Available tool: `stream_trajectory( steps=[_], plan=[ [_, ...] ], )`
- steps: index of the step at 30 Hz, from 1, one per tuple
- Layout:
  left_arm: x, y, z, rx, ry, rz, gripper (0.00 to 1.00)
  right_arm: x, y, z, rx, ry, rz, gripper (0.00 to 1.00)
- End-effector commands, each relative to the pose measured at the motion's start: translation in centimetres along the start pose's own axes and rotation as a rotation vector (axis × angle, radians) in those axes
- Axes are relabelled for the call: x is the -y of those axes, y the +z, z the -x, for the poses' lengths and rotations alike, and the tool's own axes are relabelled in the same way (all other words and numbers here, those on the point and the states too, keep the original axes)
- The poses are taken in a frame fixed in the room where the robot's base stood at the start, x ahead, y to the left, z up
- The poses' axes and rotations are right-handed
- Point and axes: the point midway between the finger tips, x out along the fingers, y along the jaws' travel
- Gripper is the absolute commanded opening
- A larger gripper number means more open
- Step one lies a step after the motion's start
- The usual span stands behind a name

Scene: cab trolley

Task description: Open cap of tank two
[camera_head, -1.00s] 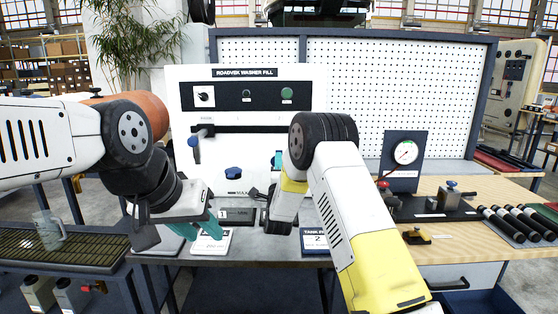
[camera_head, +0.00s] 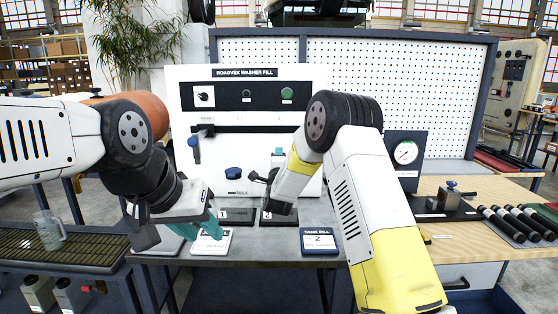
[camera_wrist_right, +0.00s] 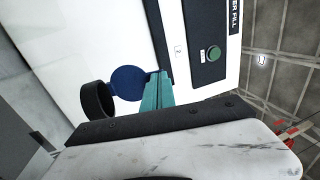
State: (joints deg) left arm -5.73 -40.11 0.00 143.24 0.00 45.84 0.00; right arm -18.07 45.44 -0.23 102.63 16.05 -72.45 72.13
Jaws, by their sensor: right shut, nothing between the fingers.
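In the right wrist view, a round blue cap (camera_wrist_right: 128,82) stands beside a black ring-shaped neck (camera_wrist_right: 97,101) on the white panel. The neck looks open, with the cap swung off its mouth. The teal fingers of my right gripper (camera_wrist_right: 158,92) are shut and empty close beside the cap's edge; contact cannot be told. In the head view my right gripper (camera_head: 278,153) is in front of the panel's right part, and its arm hides this cap. Another blue cap (camera_head: 234,173) sits on the panel further left. My left gripper (camera_head: 205,228) hangs low over the bench's left front; its opening is unclear.
The white washer fill panel (camera_head: 202,156) stands at the back of the grey bench. A pressure gauge (camera_head: 405,152) stands at right, partly behind my arm.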

Motion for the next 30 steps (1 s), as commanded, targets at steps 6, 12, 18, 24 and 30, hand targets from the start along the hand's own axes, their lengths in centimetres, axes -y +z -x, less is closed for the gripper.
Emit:
stream_trajectory(
  steps=[6,12,18,24,30],
  plan=[
    [0.0,0.0,0.0,0.000,0.000,0.000,0.36,0.7,-0.1,-1.5,-0.002,0.159,-0.003,0.00],
    [0.0,0.0,0.0,0.000,0.000,0.000,0.36,0.8,0.0,-2.5,-0.001,0.285,-0.002,0.00],
    [0.0,0.0,0.0,0.000,0.000,0.000,0.36,0.6,0.0,-2.9,0.000,0.283,0.000,0.00],
    [0.0,0.0,0.0,0.000,0.000,0.000,0.36,0.6,0.0,-3.1,-0.001,0.282,0.001,0.00],
    [0.0,0.0,0.0,0.000,0.000,0.000,0.36,0.6,0.0,-3.1,-0.001,0.281,0.001,0.00]
  ],
)
